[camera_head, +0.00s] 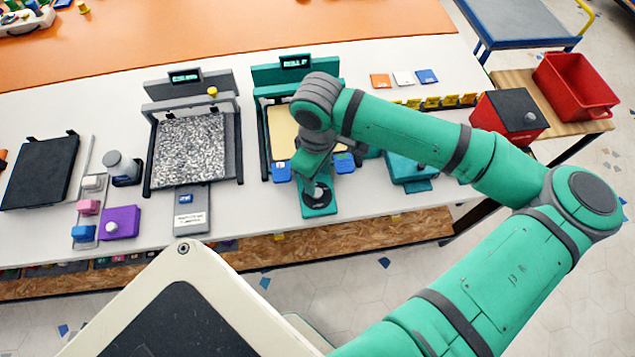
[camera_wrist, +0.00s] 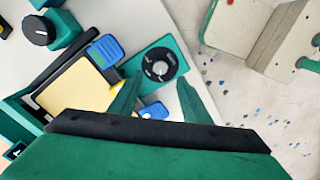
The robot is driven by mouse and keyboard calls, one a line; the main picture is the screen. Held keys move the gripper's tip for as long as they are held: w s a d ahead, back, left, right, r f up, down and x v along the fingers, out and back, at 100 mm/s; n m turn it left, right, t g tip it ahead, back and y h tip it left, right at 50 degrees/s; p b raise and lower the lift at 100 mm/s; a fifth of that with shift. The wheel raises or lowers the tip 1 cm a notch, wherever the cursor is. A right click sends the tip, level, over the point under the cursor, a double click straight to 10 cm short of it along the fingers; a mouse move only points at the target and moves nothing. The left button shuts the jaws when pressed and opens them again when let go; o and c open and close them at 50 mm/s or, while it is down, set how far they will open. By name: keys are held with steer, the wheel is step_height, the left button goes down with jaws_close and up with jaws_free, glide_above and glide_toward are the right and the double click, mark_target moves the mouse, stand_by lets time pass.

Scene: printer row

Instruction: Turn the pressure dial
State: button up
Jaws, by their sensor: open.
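The pressure dial is a round black knob (camera_wrist: 160,65) with white markings on a green plate, in the upper middle of the wrist view. In the head view the dial (camera_head: 318,196) sits on the green plate at the front of the green printer (camera_head: 296,68), partly under my arm's end. My gripper (camera_wrist: 156,88) is open, its two green fingers pointing toward the dial, one to either side of its line. Nothing is between the fingers that I can see as held. In the head view the fingers are hidden behind my wrist.
Blue blocks (camera_head: 281,172) flank the dial plate. A grey printer (camera_head: 193,148) stands to the left, with a purple box (camera_head: 119,222) further left. A teal box (camera_head: 408,170) and a red box (camera_head: 508,117) are to the right. The white table's front edge is close to the dial.

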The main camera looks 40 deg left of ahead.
steer(key=shift+r, duration=1.9)
